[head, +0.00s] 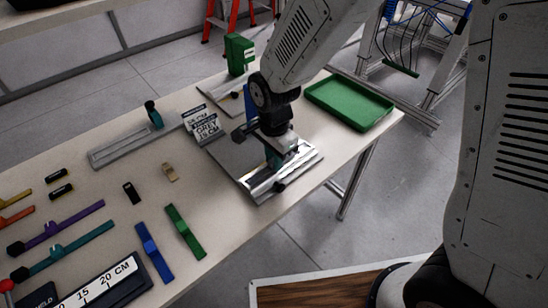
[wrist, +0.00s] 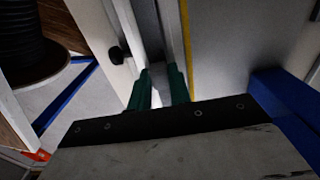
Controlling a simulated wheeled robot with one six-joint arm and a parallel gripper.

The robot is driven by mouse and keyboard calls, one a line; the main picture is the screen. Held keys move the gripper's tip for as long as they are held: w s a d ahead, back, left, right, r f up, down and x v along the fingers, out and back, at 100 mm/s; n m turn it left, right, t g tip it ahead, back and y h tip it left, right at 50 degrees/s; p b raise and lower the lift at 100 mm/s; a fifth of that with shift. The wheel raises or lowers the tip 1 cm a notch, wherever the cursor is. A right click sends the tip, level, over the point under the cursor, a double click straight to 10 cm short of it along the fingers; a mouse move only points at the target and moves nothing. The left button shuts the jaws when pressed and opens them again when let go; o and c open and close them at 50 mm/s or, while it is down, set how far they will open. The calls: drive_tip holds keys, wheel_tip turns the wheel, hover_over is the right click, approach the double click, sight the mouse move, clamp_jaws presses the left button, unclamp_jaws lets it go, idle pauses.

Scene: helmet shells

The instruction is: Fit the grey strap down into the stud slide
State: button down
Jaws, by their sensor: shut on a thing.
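My gripper (wrist: 158,85) has teal fingertips, closed around a narrow pale grey piece (wrist: 156,98), which I take to be the grey strap. Most of the strap is hidden by the fingers and wrist. In the head view my gripper (head: 273,158) points down over a metal slide (head: 265,186) with a black knob at its front end, on a grey plate. I take this to be the stud slide. Its rails and black knob (wrist: 116,54) also show in the wrist view, just beyond the fingertips. I cannot tell whether the strap touches the slide.
A card reading GREY 19 CM (head: 205,125) stands left of the slide. A green tray (head: 349,103) is at the table's right end. A metal channel with a teal post (head: 125,144) lies at left. Coloured straps, small blocks and a length gauge (head: 100,286) fill the near left.

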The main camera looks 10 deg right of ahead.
drive_tip(key=c, duration=1.2)
unclamp_jaws()
wheel_tip(320, 180, up, 8)
drive_tip(key=shift+f, duration=0.1)
drive_tip(key=shift+s+n, duration=0.1)
drive_tip(key=shift+n, duration=0.3)
drive_tip(key=s+d+r+n, duration=0.5)
drive_tip(key=s+d+r, duration=0.2)
drive_tip(key=s+d, duration=0.2)
drive_tip(key=s+d+r+n+t, duration=0.1)
drive_tip(key=s+d+r+n, duration=0.4)
drive_tip(key=s+d, duration=0.5)
wheel_tip(320, 180, up, 3)
drive_tip(key=shift+s+d+f, duration=0.1)
drive_tip(key=shift+s+d, duration=0.05)
drive_tip(key=shift+d, duration=0.75)
